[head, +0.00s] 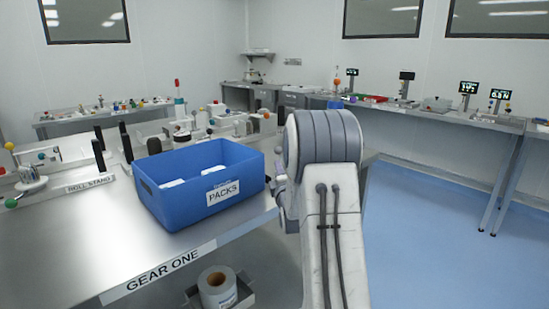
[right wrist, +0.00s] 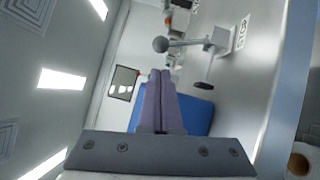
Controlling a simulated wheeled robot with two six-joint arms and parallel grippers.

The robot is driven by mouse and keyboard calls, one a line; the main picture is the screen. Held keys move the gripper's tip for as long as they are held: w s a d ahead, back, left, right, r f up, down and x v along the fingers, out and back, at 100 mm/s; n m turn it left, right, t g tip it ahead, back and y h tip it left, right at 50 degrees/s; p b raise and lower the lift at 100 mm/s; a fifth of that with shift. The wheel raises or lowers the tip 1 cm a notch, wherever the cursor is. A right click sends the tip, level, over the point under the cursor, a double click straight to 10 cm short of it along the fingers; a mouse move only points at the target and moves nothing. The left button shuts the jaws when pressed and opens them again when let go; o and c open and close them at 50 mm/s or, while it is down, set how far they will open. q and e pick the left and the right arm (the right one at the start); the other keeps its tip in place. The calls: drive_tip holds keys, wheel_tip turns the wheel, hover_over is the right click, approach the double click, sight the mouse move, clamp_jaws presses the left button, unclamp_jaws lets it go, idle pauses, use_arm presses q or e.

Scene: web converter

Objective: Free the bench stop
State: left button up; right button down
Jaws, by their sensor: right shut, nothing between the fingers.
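In the right wrist view, a small fitting (right wrist: 220,38) stands on the grey bench top, with a rod ending in a grey ball knob (right wrist: 160,44) and a dark-tipped lever (right wrist: 204,86). My left gripper is not in view.
A blue PACKS bin (head: 165,207) stands on the GEAR ONE bench (head: 110,265), left of my right arm; blue also shows behind my fingers. A ROLL STAND label (head: 90,184) lies further left. A roll (head: 217,288) sits below the bench edge. Blue floor (head: 430,240) at right is clear.

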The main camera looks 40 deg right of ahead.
sight(281, 160)
drive_tip(key=x, duration=0.6)
drive_tip(key=shift+w+p, duration=0.35)
drive_tip(key=shift+p, duration=0.1)
drive_tip(key=shift+d, duration=0.1)
